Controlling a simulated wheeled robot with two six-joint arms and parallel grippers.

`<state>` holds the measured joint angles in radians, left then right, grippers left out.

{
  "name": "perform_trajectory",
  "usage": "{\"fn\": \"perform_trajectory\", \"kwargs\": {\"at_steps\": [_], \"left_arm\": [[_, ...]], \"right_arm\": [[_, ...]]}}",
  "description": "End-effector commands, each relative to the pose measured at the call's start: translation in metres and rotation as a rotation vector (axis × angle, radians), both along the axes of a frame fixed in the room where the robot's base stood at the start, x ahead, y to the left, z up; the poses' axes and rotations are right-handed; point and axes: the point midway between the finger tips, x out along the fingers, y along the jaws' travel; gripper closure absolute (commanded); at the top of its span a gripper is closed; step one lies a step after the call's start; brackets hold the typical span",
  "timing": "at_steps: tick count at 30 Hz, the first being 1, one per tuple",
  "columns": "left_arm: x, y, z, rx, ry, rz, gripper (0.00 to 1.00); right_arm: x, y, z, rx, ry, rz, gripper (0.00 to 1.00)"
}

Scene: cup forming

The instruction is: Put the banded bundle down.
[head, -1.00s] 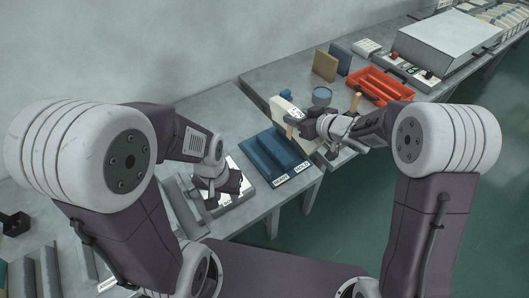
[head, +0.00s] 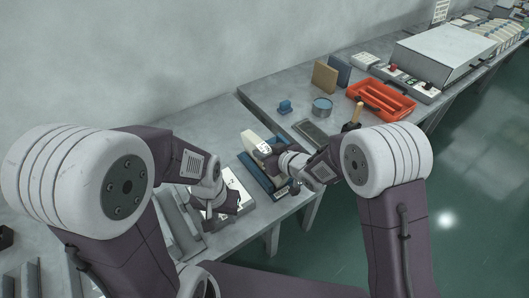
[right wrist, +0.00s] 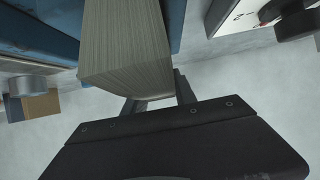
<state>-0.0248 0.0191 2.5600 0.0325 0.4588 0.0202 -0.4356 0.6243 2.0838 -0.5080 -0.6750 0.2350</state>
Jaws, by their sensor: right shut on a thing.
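The banded bundle (head: 249,139) is a cream stack in my right gripper, at the blue two-slot tray (head: 252,178) in the head view. In the right wrist view the bundle (right wrist: 125,50) shows its layered edges between the gripper fingers, with blue tray surfaces (right wrist: 50,30) around it. I cannot tell whether it touches the tray floor. My right gripper (head: 270,151) is shut on the bundle and hides part of the tray. My left gripper (head: 220,207) is low over a white-topped unit (head: 241,183) to the left; its fingers are not clear.
On the right-hand table are a dark flat pad (head: 317,131), a blue tin (head: 322,105), a small blue object (head: 285,106), an orange tray (head: 382,100) and a wooden-handled tool (head: 354,112). Grey rails (head: 180,222) lie left.

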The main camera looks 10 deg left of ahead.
Motion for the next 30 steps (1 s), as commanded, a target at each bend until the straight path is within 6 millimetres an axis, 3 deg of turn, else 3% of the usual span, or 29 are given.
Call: {"fn": "perform_trajectory", "kwargs": {"at_steps": [8,9,11,12,23,30], "left_arm": [[0.0,0.0,-0.003,0.0,0.0,0.0,0.64],[0.0,0.0,-0.003,0.0,0.0,0.0,0.64],[0.0,0.0,-0.002,0.0,0.0,0.0,0.64],[0.0,0.0,-0.002,0.0,0.0,0.0,0.64],[0.0,0.0,0.003,0.0,0.0,0.0,0.64],[0.0,0.0,0.004,0.0,0.0,0.0,0.64]], "right_arm": [[0.001,0.001,-0.001,0.003,-0.004,0.0,1.0],[0.0,0.0,-0.003,0.001,-0.001,0.0,0.65],[0.0,0.0,-0.002,0.001,-0.001,0.0,0.48],[0.0,0.0,-0.002,0.001,-0.001,0.0,0.46],[0.0,-0.001,0.005,0.001,-0.001,0.0,0.46],[-0.029,-0.03,0.027,0.002,-0.003,-0.003,0.46]]}}
